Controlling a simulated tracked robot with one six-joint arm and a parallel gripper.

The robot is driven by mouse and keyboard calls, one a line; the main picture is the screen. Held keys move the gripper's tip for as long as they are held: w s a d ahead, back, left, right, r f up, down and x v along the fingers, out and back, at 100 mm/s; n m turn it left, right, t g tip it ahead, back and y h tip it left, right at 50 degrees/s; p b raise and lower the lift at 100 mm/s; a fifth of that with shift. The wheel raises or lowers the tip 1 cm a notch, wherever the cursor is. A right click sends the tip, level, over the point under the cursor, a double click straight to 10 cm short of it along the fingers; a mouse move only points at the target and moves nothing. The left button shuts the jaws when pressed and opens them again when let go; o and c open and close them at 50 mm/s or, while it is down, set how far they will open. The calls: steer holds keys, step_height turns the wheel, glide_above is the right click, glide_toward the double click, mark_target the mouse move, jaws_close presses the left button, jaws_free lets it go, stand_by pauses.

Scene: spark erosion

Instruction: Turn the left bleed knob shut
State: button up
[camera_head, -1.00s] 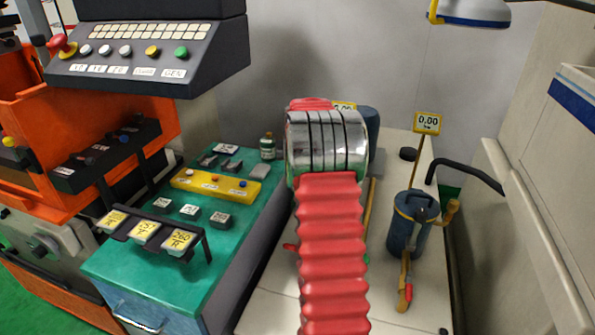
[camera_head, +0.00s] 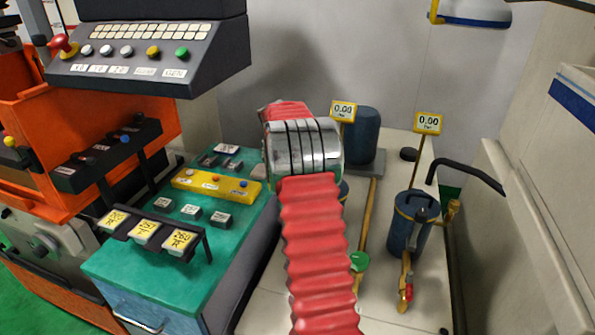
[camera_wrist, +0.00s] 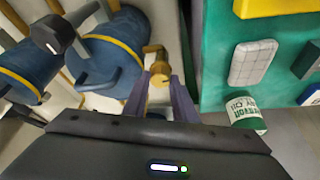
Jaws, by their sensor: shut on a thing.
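In the wrist view, my gripper (camera_wrist: 160,88) has its two purple-grey fingers around a brass knob (camera_wrist: 158,70), shut on it. The knob stands at the side of a dark blue canister (camera_wrist: 103,58) with a yellow band, on the side facing the teal cart. It appears to be the left bleed knob. In the head view my red-sleeved arm and chrome wrist hide my gripper, this knob and most of the left canister. The right canister (camera_head: 406,238) shows there with its own brass knob (camera_head: 452,208). Turn marks on the held knob are not visible.
The teal cart (camera_head: 140,268) stands left of my arm. A green-and-white bottle (camera_wrist: 245,113) is close to my gripper in the wrist view. Two yellow gauges, left (camera_head: 343,110) and right (camera_head: 428,122), read 0.00. A black bent handle (camera_head: 470,172) reaches out at right.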

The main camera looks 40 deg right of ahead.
steer(key=shift+w+a+m, duration=0.25)
steer(key=shift+w+m, duration=0.05)
steer(key=shift+m, duration=0.4)
steer(key=shift+g, duration=0.3)
steer(key=o, duration=0.8)
steer(key=shift+w, duration=0.1)
steer(key=shift+c, duration=0.2)
steer(key=shift+o, duration=1.4)
steer(key=shift+d, duration=0.15)
steer(key=shift+s, duration=0.2)
steer(key=v, duration=0.7)
steer(key=shift+r, duration=0.2)
